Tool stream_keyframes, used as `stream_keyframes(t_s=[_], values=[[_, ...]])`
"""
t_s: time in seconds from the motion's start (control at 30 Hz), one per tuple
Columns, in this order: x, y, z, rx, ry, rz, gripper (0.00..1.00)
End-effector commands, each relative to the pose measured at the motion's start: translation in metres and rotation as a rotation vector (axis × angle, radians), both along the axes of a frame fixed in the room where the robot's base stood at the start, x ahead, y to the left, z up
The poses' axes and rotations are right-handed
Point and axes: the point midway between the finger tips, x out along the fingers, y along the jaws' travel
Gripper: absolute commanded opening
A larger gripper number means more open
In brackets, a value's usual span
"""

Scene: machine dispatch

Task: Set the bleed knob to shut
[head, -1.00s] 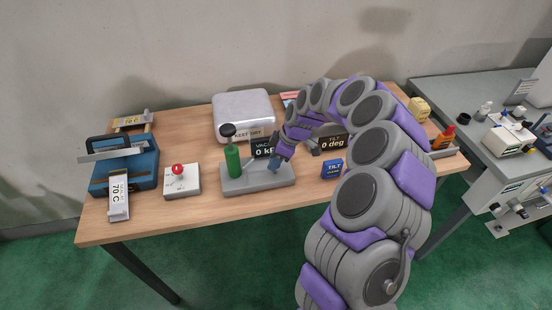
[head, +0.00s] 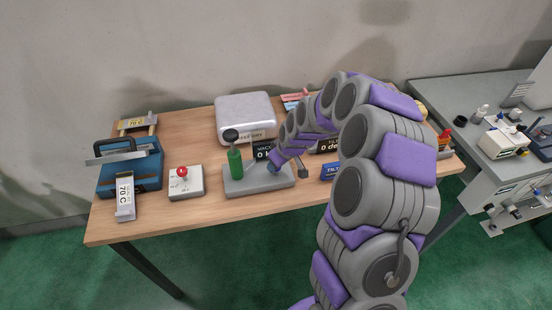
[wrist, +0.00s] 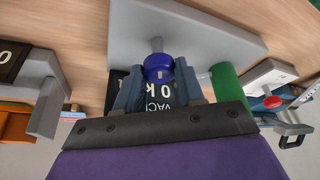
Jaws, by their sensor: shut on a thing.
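The bleed knob is round and blue in the wrist view (wrist: 158,68), on a short grey stem on the grey pump base. My gripper (wrist: 159,74) is shut on it, one finger on each side. In the head view the knob (head: 272,169) shows only in part beside my gripper (head: 275,166). The grey base (head: 235,186) carries a green cylinder (head: 235,162) with a black top, left of my gripper. A black vacuum display (head: 260,151) stands behind, partly covered by my arm. The knob's markings and setting cannot be read.
A white box with a red button (head: 186,184) stands left of the base. A blue case (head: 135,170) is at the far left. A pale metal box (head: 245,117) stands behind. A tilt display (head: 330,147) and blue tilt box (head: 328,172) are to the right.

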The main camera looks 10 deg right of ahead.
Motion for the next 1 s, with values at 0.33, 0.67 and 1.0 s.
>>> stream_keyframes(t_s=[0.33, 0.67, 1.0], values=[[-0.0023, 0.0017, 0.0016, -0.007, 0.003, -0.325, 0.07], [-0.0014, 0.0047, 0.0005, -0.007, 0.001, -0.627, 0.08], [0.0008, 0.0076, 0.0006, -0.004, -0.005, -0.848, 0.08]])
